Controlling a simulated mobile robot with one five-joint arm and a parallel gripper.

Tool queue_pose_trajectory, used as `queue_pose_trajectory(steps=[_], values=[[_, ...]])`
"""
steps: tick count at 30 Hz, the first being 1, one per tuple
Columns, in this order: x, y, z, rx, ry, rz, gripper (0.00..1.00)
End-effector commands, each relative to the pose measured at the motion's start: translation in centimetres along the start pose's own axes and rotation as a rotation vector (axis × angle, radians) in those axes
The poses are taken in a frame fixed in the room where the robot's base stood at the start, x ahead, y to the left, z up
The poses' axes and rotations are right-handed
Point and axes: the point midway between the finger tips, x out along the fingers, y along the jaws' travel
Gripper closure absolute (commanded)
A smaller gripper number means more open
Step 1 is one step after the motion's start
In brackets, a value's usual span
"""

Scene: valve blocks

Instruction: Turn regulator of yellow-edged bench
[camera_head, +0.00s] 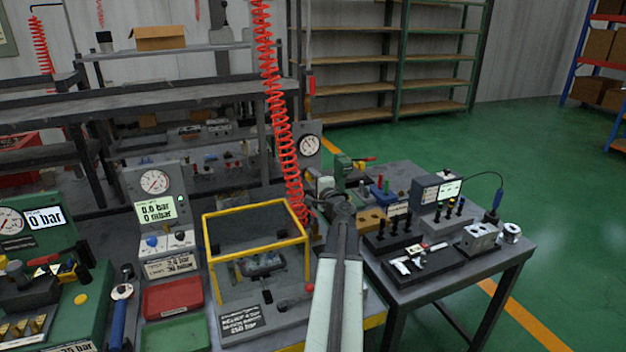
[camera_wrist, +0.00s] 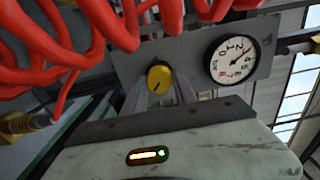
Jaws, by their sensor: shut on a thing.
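The regulator has a yellow round knob (camera_wrist: 160,76) with a dark pointer line, set on a grey panel (camera_wrist: 190,52). My gripper (camera_wrist: 161,88) has its two fingers on either side of the knob and is shut on it. A round white gauge (camera_wrist: 232,58) sits right of the knob in the wrist view; it also shows in the head view (camera_head: 308,145). In the head view my arm reaches forward to the panel, and my gripper (camera_head: 328,192) hides the knob there. The bench's yellow edge (camera_head: 374,321) shows beside my arm.
Red coiled hoses (camera_wrist: 75,70) hang close to my gripper; one also hangs left of it in the head view (camera_head: 279,110). A yellow-framed guard (camera_head: 256,215) stands left of my arm. A table with black fittings (camera_head: 446,262) stands right. Green floor is clear beyond.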

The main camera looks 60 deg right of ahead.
Motion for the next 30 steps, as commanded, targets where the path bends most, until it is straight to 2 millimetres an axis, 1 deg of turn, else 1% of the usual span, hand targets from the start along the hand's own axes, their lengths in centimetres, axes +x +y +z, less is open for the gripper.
queue_pose_trajectory(steps=[1,2,3,14,17,20,24,27,30], values=[[0.0,0.0,0.1,0.0,-0.002,0.0,0.64],[0.0,0.0,0.1,0.0,-0.002,0.0,0.56],[0.0,0.0,0.1,0.0,-0.002,0.0,0.45],[-0.2,0.0,0.0,0.001,0.0,0.0,0.45],[-1.2,0.0,0.1,0.001,0.001,0.0,0.45],[-2.9,0.0,0.1,0.001,0.002,0.0,0.45],[-5.8,0.0,0.1,0.001,0.002,0.0,0.45],[-7.4,0.0,0.1,0.001,0.001,0.0,0.45],[-7.9,0.0,0.1,0.0,0.0,0.0,0.45]])
